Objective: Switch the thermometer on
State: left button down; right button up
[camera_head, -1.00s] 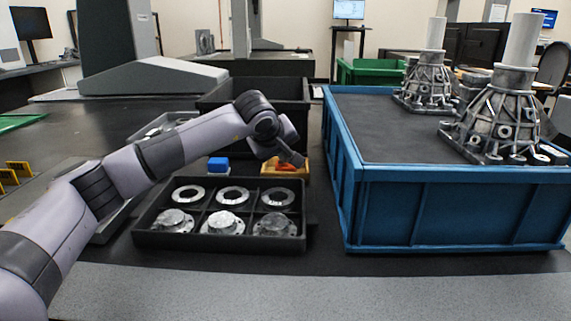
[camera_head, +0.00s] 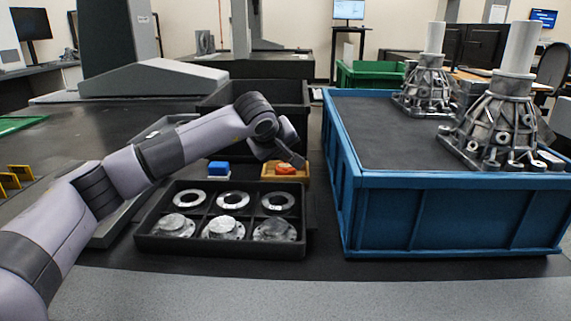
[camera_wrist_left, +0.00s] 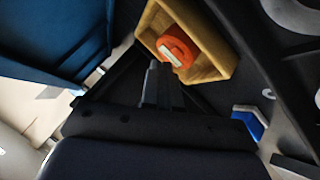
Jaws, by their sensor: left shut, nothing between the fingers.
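An orange-red device (camera_head: 285,169), which looks like the thermometer, lies in a small yellow bin (camera_head: 266,176) behind the black tray. In the left wrist view the device (camera_wrist_left: 177,47) shows a pale patch on its face, inside the yellow bin (camera_wrist_left: 217,66). I cannot read whether it is on. My left gripper (camera_head: 301,163) is shut and empty, close above the bin's back right part. Its fingers also show in the left wrist view (camera_wrist_left: 153,82), pointing toward the bin's edge, apart from the device as far as I can see. My right gripper is not in view.
A black tray (camera_head: 150,245) with metal rings and flanges stands in front of the bin. A blue block (camera_head: 218,168) is left of the bin. A large blue crate (camera_head: 450,215) with castings stands close on the right. A black crate (camera_head: 290,92) is behind.

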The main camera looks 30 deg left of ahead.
aim_at(283, 171)
pick_arm(q)
notch_tip(283, 171, up, 6)
jog(key=p, duration=0.5)
dwell(0.4)
dwell(0.4)
